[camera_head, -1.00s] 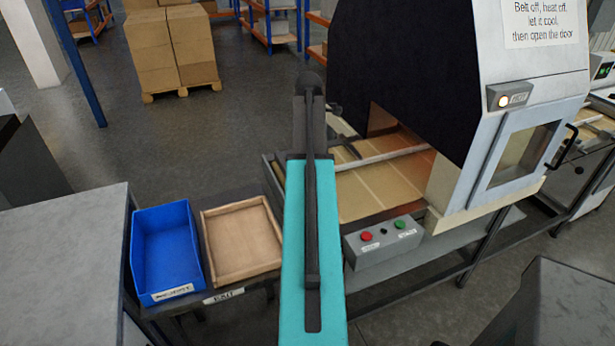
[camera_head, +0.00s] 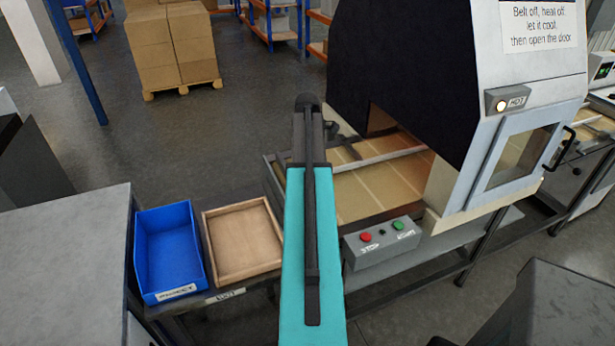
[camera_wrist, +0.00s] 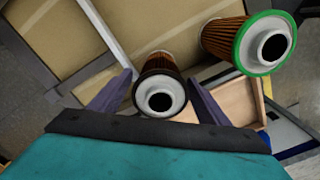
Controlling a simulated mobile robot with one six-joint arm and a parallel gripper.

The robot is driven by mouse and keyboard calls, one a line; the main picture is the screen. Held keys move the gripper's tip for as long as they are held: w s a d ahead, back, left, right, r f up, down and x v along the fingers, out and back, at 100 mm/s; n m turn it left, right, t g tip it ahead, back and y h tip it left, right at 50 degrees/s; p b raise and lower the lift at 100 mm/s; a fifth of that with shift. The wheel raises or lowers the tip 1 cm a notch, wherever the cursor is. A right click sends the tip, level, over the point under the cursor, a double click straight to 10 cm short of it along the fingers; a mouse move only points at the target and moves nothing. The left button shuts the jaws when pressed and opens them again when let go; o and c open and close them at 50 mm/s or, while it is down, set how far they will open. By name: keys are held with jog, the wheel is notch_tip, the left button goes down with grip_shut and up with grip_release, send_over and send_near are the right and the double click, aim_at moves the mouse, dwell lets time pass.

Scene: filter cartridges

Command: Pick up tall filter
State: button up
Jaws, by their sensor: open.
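In the wrist view, a filter cartridge with brown pleats and a pale end cap with a dark hole and dark rim (camera_wrist: 160,95) shows between the fingers of my gripper (camera_wrist: 160,78). The jaws are open, and I see no finger closed on it. A second brown pleated cartridge with a bright green rim (camera_wrist: 264,44) is at the upper right, outside the fingers. It looks larger in this view; I cannot tell which one is taller. In the head view my arm hides the gripper, and neither cartridge can be seen.
A belt (camera_head: 375,190) runs into a dark-hooded oven (camera_head: 400,70) with a lit HOT lamp (camera_head: 502,106). A button box (camera_head: 383,242) stands at the front. A blue bin (camera_head: 168,255) and a shallow wooden tray (camera_head: 243,240) are left of my arm.

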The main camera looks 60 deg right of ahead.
dwell(0.6)
jog(key=c, duration=1.1)
jog(key=shift+c, duration=0.2)
notch_tip(320, 180, up, 7)
jog(key=p, duration=0.4)
jog(key=shift+f, duration=0.15)
jog(key=shift+s+r+p, duration=0.2)
jog(key=shift+r+p, duration=0.05)
jog(key=shift+p, duration=0.15)
jog(key=s+a+p, duration=0.1)
jog(key=s+p, duration=0.1)
jog(key=s, duration=1.5)
jog(key=shift+s+a+f, duration=0.2)
jog(key=shift+s+a, duration=0.05)
